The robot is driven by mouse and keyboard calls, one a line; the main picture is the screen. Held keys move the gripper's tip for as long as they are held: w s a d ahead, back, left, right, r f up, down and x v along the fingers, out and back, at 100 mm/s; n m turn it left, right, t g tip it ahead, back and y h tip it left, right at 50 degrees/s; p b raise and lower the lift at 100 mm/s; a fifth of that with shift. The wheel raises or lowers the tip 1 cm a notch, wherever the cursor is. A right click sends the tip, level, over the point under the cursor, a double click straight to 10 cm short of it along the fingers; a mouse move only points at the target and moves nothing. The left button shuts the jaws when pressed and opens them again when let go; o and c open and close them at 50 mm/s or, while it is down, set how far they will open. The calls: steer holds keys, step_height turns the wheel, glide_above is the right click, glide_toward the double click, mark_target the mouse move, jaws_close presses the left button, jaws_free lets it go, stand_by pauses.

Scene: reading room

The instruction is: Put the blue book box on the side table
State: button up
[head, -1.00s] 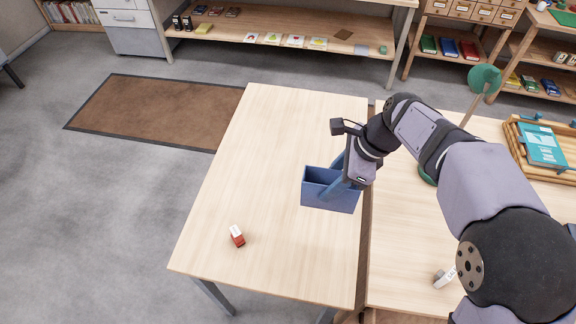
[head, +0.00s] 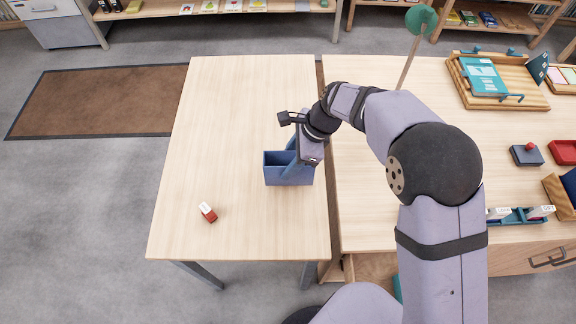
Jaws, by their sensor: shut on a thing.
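The blue book box (head: 288,175) is an open-topped box with sloped sides, upright at the right part of the pale wooden side table (head: 230,110). My gripper (head: 298,150) reaches in from the right and is shut on the box's wall; its fingertips are partly hidden by the wrist and the box. The box's base is at or just above the tabletop; I cannot tell if it touches.
A small red-and-white block (head: 208,212) lies at the table's front left. The middle and back of this table are clear. A desk (head: 400,75) stands to the right across a narrow gap, with a wooden tray (head: 535,97), a teal book (head: 483,77) and a green disc on a rod (head: 421,19).

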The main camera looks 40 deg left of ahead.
steer(key=shift+f+p, duration=0.45)
steer(key=shift+f, duration=1.4)
steer(key=shift+f, duration=0.2)
steer(key=o, duration=1.1)
steer(key=shift+r, duration=0.1)
steer(key=shift+r, duration=0.2)
steer(key=b+v, duration=0.3)
steer(key=v, duration=0.8)
steer(key=shift+d+r, duration=0.15)
steer(key=shift+r, duration=0.2)
steer(key=shift+w, duration=0.15)
